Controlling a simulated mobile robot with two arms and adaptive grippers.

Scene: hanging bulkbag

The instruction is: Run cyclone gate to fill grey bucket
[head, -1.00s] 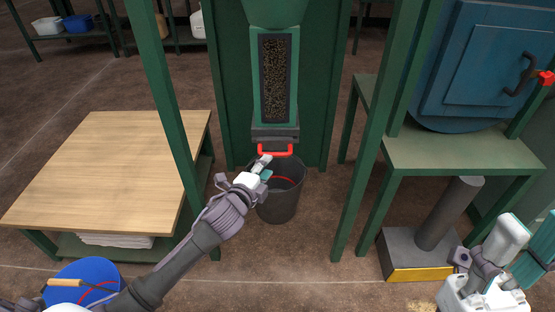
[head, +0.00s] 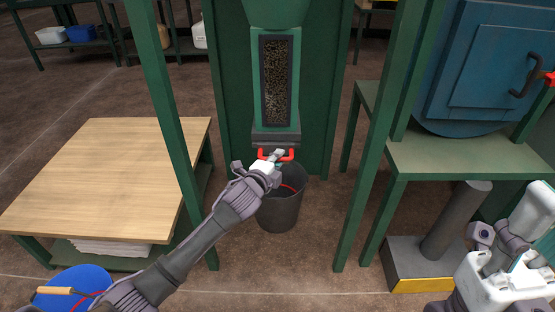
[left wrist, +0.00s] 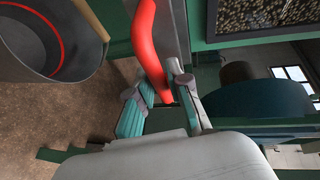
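The green cyclone (head: 274,28) has a window (head: 275,80) showing brown granular material. Below it is a dark gate (head: 275,135) with a red handle (head: 289,155); the handle also shows in the left wrist view (left wrist: 148,40). The grey bucket (head: 279,212) stands upright on the floor beneath, with a red line on its inner wall; the part of its inside that shows is empty. My left gripper (head: 275,157) is at the handle. In the left wrist view, its fingers (left wrist: 160,103) are apart, with the handle's red bar between them.
A wooden-topped table (head: 115,170) stands left. Green posts (head: 172,130) flank the cyclone on both sides. A green stand (head: 465,155) bears a blue machine (head: 490,70) at right, with a grey cylinder on a base (head: 420,262) below. A blue lid-like disc (head: 75,285) is at lower left.

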